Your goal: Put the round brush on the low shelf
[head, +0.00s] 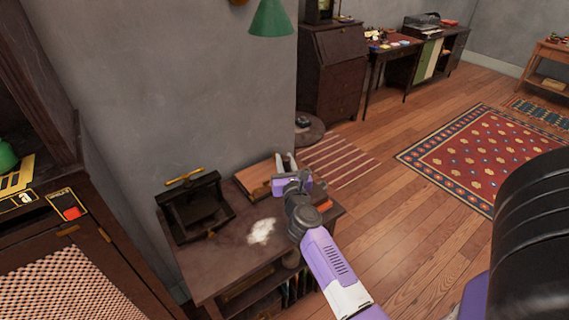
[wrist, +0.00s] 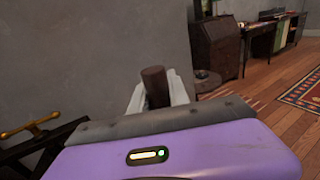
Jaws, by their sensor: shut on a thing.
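My gripper (head: 285,162) is shut on the round brush. In the wrist view, a dark brown cylindrical end (wrist: 154,86) of the brush stands up between the pale fingers (wrist: 178,88); the rest of it is hidden behind the gripper body. In the head view, the gripper is above the back right part of a small dark wooden table (head: 220,262), and the brush cannot be made out clearly. Under the tabletop is a low shelf (head: 248,292) with upright thin things at its right end; my arm hides part of it.
A dark press-like device with a brass handle (head: 185,177) stands at the table's back left. A brown box (head: 258,178) lies near my gripper, and a white patch (head: 261,231) marks the tabletop. A tall cabinet (head: 60,250) stands at left.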

